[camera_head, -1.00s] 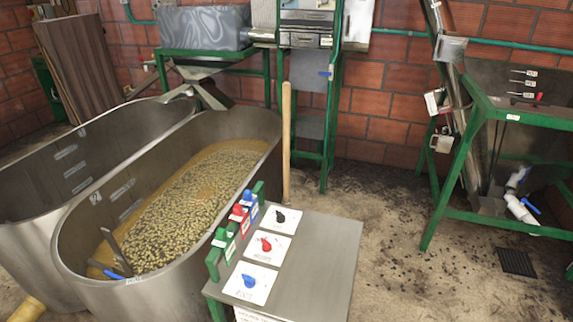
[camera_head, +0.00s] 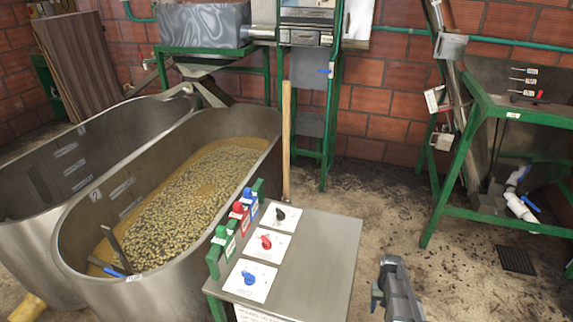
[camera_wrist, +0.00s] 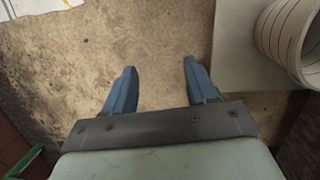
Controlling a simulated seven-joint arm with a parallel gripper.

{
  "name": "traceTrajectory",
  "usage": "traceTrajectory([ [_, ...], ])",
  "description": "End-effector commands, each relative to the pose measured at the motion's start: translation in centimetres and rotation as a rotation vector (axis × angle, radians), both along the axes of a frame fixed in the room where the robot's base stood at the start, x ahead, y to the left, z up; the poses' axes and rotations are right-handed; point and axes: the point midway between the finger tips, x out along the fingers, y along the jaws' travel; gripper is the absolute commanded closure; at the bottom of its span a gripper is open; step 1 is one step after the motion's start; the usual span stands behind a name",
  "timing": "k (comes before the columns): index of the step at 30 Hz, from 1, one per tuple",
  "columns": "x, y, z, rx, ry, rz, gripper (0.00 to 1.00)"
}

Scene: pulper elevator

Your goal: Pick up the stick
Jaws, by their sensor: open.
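The stick (camera_head: 286,140) is a long, thin, light wooden pole. In the head view it stands nearly upright beside the rounded end of the front metal tank, behind the control table; its lower end is hidden by that table. My gripper (camera_head: 387,285) shows at the bottom of the head view, right of the table and well apart from the stick. In the wrist view its two blue fingers (camera_wrist: 160,70) are spread with nothing between them, above the brown floor. The stick does not show in the wrist view.
The control table (camera_head: 325,255) has coloured knobs. The front tank (camera_head: 160,295) holds beans in liquid. A green-framed stand (camera_head: 468,150) is on the right. A white ringed cylinder (camera_wrist: 290,40) is at the wrist view's right edge. Open floor (camera_head: 400,225) lies between table and stand.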

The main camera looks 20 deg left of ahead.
Motion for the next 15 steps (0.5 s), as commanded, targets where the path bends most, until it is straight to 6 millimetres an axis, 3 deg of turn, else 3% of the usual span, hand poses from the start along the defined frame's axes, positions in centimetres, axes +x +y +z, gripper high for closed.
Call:
traceTrajectory([
  [1,2.6,0.5,1.3,-0.001,-0.025,0.005,0.43],
  [3,5.3,1.0,3.0,-0.002,-0.054,0.013,0.43],
  [8,11.0,2.4,7.7,-0.004,-0.117,0.030,0.43],
  [15,18.5,5.2,15.8,0.000,-0.207,0.062,0.43],
])
